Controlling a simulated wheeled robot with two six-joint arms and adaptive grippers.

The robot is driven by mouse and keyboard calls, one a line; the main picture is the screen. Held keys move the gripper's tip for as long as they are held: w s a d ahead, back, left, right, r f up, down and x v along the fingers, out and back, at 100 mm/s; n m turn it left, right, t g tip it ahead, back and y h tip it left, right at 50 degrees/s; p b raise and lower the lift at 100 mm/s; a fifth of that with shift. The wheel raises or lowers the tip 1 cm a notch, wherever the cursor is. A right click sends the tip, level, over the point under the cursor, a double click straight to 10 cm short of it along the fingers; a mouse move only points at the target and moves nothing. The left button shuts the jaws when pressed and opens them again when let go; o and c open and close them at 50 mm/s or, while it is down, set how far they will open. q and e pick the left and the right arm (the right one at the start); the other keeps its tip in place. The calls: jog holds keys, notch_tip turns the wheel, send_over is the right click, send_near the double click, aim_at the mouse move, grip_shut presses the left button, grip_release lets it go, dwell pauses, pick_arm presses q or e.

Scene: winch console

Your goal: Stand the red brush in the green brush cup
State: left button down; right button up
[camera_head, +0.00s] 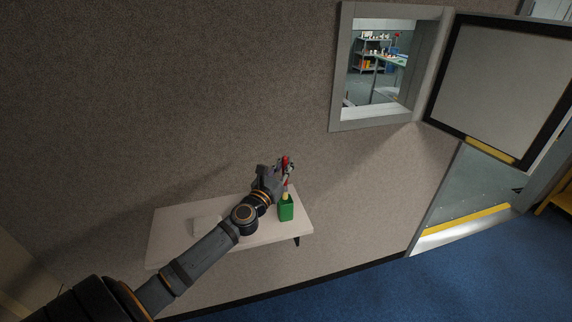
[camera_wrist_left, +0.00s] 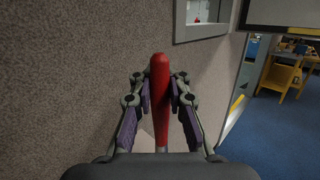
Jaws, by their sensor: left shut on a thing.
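The red brush (camera_head: 285,162) is upright between the fingers of my left gripper (camera_head: 279,177), which is shut on it. In the left wrist view the red brush (camera_wrist_left: 160,95) stands between the two fingers of the left gripper (camera_wrist_left: 160,90). The green brush cup (camera_head: 286,209) stands on the shelf near its right end, directly below the brush. A pale yellowish part shows at the cup's mouth, under the gripper. I cannot tell how deep the brush's lower end sits in the cup. My right gripper is not in view.
The light wall shelf (camera_head: 180,218) carries a small white block (camera_head: 206,226) left of the cup, partly behind my left arm. A framed window opening (camera_head: 385,62) is in the wall above right. A hinged panel (camera_head: 499,88) stands open beside it. Blue floor (camera_head: 400,286) is clear.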

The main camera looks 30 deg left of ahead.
aim_at(286, 184)
pick_arm(q)
jog(key=shift+f+b, duration=2)
jog(key=shift+f, duration=0.5)
jog(key=c, duration=1.2)
grip_release()
jog(key=shift+s, duration=0.1)
jog(key=shift+s+f, duration=0.15)
jog(key=shift+s, duration=0.2)
jog(key=s+d+f, duration=0.1)
jog(key=s, duration=1)
jog(key=shift+f, duration=0.3)
